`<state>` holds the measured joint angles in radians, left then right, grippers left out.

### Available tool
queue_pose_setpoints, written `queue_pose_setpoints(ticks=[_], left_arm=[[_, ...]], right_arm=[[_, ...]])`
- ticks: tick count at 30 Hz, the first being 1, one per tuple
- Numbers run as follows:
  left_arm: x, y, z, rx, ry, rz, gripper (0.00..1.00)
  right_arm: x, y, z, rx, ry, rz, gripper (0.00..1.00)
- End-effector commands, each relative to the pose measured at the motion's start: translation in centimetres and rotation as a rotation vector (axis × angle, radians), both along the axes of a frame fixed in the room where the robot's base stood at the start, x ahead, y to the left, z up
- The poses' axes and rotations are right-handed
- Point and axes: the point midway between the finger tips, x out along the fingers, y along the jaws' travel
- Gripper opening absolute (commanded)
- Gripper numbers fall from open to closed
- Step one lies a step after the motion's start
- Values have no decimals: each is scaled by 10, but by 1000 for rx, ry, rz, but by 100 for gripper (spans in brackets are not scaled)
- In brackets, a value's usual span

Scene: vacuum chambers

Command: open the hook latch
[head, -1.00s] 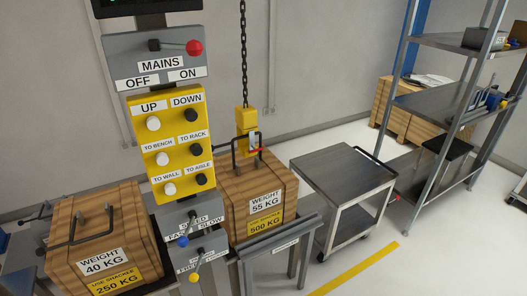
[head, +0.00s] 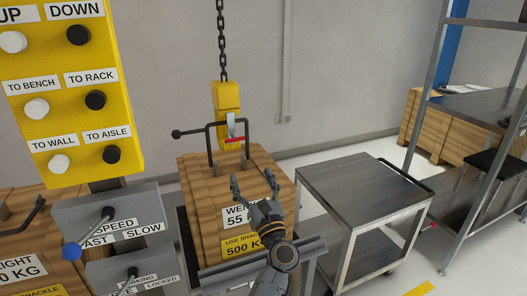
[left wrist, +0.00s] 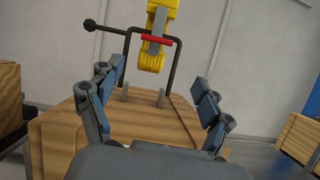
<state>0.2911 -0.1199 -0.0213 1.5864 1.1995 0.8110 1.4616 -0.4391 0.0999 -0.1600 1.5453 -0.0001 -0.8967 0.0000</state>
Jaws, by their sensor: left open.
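The yellow hook block (head: 227,100) hangs on a chain above the 55 kg wooden crate (head: 200,215). Its silvery latch (head: 231,124) and a red bar (head: 234,140) show at the hook's front; the red bar also shows in the left wrist view (left wrist: 157,40). The crate's dark handle (head: 210,145) stands around the hook. A dark rod with a ball end (head: 178,134) sticks out to the left. My left gripper (head: 254,183) is open and empty, in front of and below the hook, apart from it. My right gripper is not in view.
The yellow push-button panel (head: 70,130) and grey lever boxes (head: 120,215) stand at the left. A steel cart (head: 362,185) stands right of the crate, with a metal shelf rack (head: 480,110) beyond. The space above the crate's right side is clear.

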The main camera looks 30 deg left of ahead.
Motion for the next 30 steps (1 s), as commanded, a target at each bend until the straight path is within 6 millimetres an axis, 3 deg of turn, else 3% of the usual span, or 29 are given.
queue_pose_setpoints(ticks=[8, 21, 30], left_arm=[[13, 23, 17, -36, -40, 5, 79], [66, 85, 49, -33, -35, 4, 79], [80, 100, 56, -33, -34, 2, 79]], right_arm=[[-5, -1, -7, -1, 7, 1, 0], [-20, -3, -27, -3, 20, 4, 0], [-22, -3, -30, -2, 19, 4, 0]])
